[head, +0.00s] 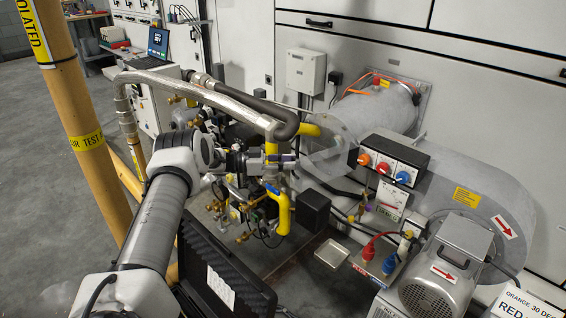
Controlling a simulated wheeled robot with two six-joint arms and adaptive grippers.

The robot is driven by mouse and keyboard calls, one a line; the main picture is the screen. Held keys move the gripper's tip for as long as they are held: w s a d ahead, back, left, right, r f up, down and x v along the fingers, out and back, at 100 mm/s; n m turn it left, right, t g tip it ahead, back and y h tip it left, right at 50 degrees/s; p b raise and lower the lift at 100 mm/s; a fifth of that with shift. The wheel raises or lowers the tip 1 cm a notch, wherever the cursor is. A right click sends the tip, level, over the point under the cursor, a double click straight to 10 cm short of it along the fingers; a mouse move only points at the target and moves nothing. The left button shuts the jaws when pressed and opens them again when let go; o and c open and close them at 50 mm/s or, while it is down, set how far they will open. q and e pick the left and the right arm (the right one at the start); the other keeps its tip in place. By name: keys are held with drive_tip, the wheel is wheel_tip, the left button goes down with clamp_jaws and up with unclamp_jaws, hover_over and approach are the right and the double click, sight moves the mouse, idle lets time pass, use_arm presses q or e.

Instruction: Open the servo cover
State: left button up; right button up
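My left arm comes in from the bottom left, and its wrist reaches the crowded valve and pipe assembly in the middle. My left gripper (258,161) is dark and small there, among dark fittings beside the yellow pipe (271,152). I cannot tell whether its fingers are open or shut, or whether they touch anything. I cannot pick out the servo cover with certainty; the gripper and fittings crowd that area. A black box (312,210) sits just right of the lower yellow pipe (284,214), below and right of the gripper. My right gripper is out of view.
A braided hose (195,92) arches over the assembly. A yellow post (85,150) stands at the left. An open black case (222,277) lies in front. A small metal tray (332,254), a three-knob panel (389,165) and a grey motor (440,280) are to the right.

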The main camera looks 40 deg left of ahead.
use_arm(q)
drive_tip(key=shift+o, duration=0.7)
drive_tip(key=shift+w+d+r, duration=0.25)
drive_tip(key=shift+w+d, duration=0.3)
drive_tip(key=shift+w, duration=0.2)
drive_tip(key=shift+o, duration=1.1)
drive_tip(key=shift+w+d, duration=0.15)
drive_tip(key=shift+d, duration=0.05)
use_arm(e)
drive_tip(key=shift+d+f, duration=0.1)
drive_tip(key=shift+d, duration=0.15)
use_arm(q)
drive_tip(key=shift+a, duration=0.1)
drive_tip(key=shift+s+a, duration=0.25)
drive_tip(key=shift+s, duration=0.1)
drive_tip(key=shift+c, duration=0.9)
drive_tip(key=v, duration=1.1)
drive_tip(key=shift+a+f, duration=0.1)
drive_tip(key=shift+f, duration=0.1)
drive_tip(key=shift+c, duration=0.8)
drive_tip(key=shift+s, duration=0.1)
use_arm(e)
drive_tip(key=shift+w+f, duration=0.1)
